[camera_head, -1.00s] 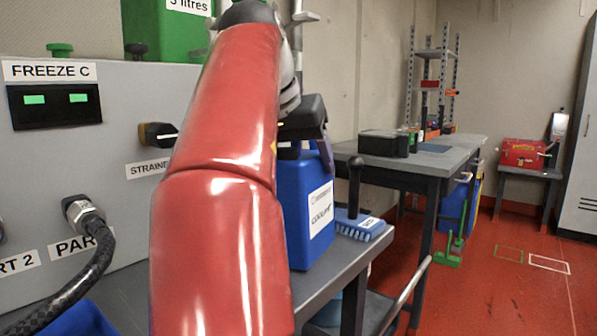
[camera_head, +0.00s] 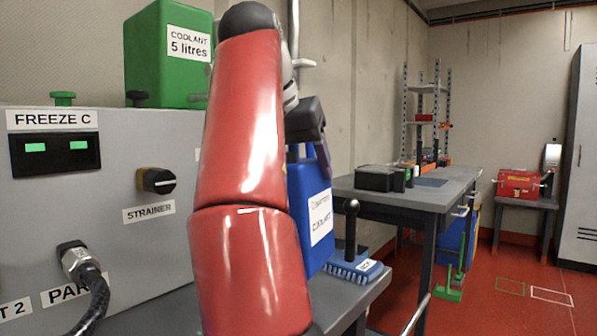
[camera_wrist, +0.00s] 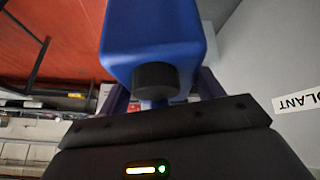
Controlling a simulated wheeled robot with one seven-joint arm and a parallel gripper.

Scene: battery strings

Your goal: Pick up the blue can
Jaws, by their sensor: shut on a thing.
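The blue can (camera_head: 312,232) with a white coolant label is behind my red arm, near the bench's right end. It tilts slightly, and its left side is hidden by the arm. My gripper (camera_head: 308,150) is shut on the can's top, at the handle. The can looks raised off the bench, though its lower left is hidden. The wrist view shows the blue can (camera_wrist: 150,35) with its black cap (camera_wrist: 156,79) close to my gripper (camera_wrist: 160,104); the exact finger contact is dark there.
A blue brush (camera_head: 352,268) with an upright black handle lies just right of the can. A grey panel (camera_head: 150,235) with a knob and hose stands left. A green coolant container (camera_head: 165,70) is above it. A workbench (camera_head: 400,190) stands behind to the right; red floor is open beyond.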

